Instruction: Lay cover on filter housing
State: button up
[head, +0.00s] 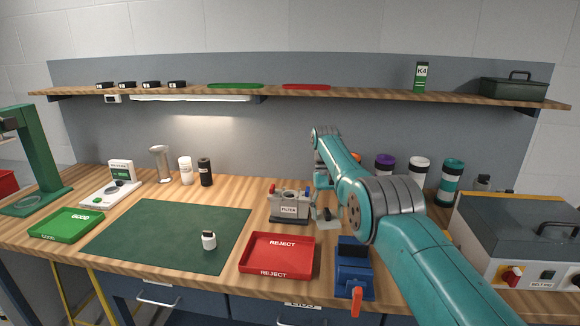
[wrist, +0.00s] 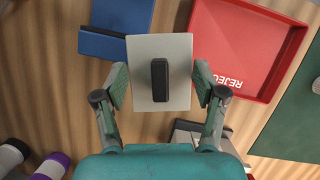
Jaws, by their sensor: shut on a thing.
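The cover is a light grey rectangular plate (wrist: 177,60) with a black handle (wrist: 159,80) on top. My gripper (wrist: 160,82) is shut on it, with one finger at each side. In the head view the cover (head: 329,224) shows low beside the housing's right side. The filter housing (head: 289,208) is a grey box labelled FILTER, standing on the bench behind the red tray. In the wrist view only part of the housing (wrist: 184,129) shows, past the cover's lower edge, the rest hidden by my gripper. The cover is apart from the housing's top.
The red REJECT tray (head: 277,257) lies in front of the housing. A blue device with an orange lever (head: 354,266) stands at the front right. Several lidded jars (head: 418,170) stand behind my arm.

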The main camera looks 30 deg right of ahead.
jog(key=w+a+r+m+t+y, duration=0.2)
jog(key=w+a+m, duration=0.4)
jog(key=a+m, duration=0.3)
jog(key=shift+a+m+y, duration=0.3)
jog(key=shift+a+y, duration=0.1)
jog(key=shift+a, duration=0.35)
jog(key=shift+w+a+r+m+t, duration=0.15)
jog(key=shift+w+a+m+t, duration=0.15)
